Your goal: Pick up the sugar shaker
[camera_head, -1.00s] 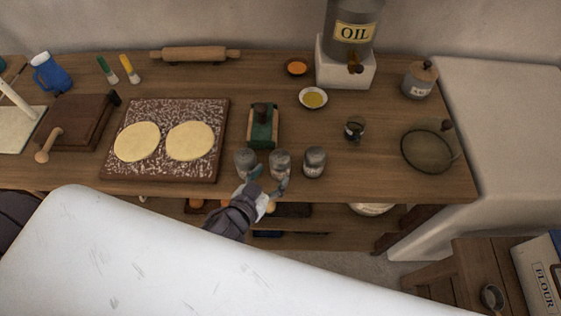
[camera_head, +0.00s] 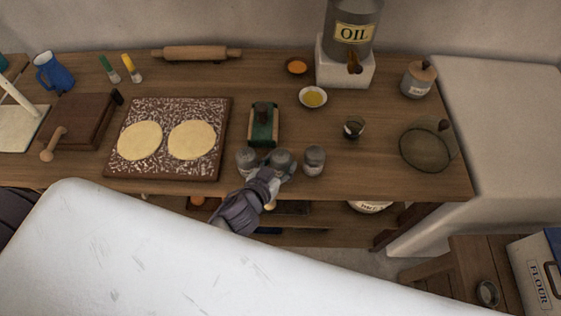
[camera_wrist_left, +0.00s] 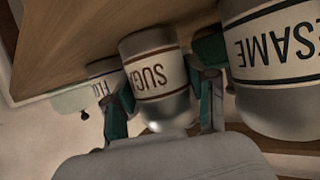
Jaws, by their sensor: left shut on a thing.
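The sugar shaker (camera_head: 282,159) is the middle one of three grey-topped shakers near the front edge of the wooden table. In the left wrist view the sugar shaker (camera_wrist_left: 152,70) shows a white label with "SUG" readable, between the two teal-padded fingers. My left gripper (camera_head: 276,173) reaches in from the front and is shut on it, with one finger on each side. The shaker looks upright; I cannot tell whether it is clear of the tabletop. My right gripper is not in view.
Shakers stand close on both sides, at left (camera_head: 246,161) and right (camera_head: 314,161). A sesame shaker (camera_wrist_left: 280,60) is very near in the wrist view. A green-sided block (camera_head: 263,125) stands behind, and a floured board (camera_head: 215,125) with dough rounds is at left.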

